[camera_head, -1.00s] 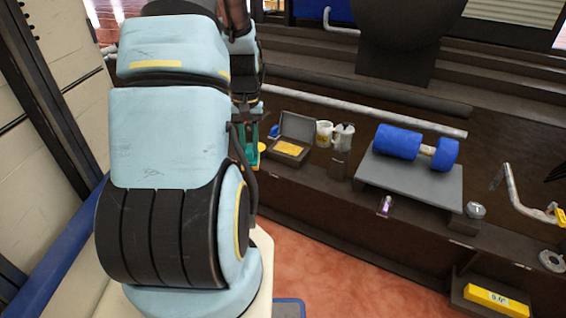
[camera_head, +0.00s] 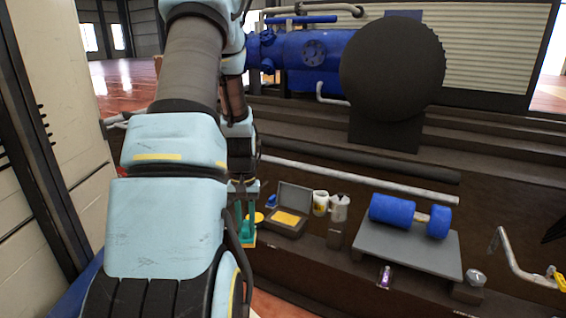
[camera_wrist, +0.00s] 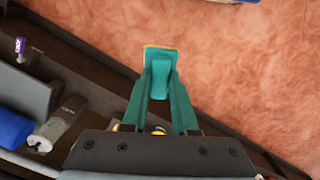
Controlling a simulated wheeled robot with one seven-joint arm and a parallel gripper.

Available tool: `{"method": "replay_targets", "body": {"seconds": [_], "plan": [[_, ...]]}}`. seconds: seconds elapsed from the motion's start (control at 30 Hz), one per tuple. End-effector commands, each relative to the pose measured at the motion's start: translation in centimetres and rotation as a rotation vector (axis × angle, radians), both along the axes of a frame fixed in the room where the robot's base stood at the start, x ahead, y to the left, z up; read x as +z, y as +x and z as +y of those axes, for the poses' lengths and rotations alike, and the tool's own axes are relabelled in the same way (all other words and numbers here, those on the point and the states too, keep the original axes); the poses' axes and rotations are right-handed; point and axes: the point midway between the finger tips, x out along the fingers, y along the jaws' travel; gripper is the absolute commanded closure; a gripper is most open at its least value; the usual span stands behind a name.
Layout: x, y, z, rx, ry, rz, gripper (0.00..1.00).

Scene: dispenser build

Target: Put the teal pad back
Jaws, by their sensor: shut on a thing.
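The teal pad (camera_wrist: 160,62), with a thin yellow edge, is between the tips of my gripper (camera_wrist: 160,78) in the wrist view. My gripper's teal fingers are shut on it, and pinkish floor shows below it. In the head view my gripper (camera_head: 247,222) hangs at the left end of the dark bench, left of an open dark case (camera_head: 268,226) with a yellow inside. The pad (camera_head: 248,240) shows as a small teal piece with a yellow lower edge at the fingertips. My arm hides part of the bench to the left.
A yellow disc (camera_head: 259,217) and a small blue item (camera_head: 271,201) lie near the case. A white mug (camera_head: 320,203) and a metal jug (camera_head: 339,208) stand right of it. A blue roller (camera_head: 392,210) rests on a grey plate (camera_head: 408,250). A bent pipe (camera_head: 500,262) is further right.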

Motion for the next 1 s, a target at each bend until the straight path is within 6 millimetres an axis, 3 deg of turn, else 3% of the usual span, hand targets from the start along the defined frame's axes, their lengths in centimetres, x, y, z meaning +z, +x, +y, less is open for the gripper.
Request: {"method": "replay_targets", "body": {"seconds": [0.03,0.5,1.0], "plan": [[1.7,-0.2,0.0,0.0,-0.001,0.004,1.0],[6.0,-1.7,0.0,0.001,0.0,0.003,1.0],[6.3,-2.2,0.1,0.002,0.004,0.0,1.0]]}}
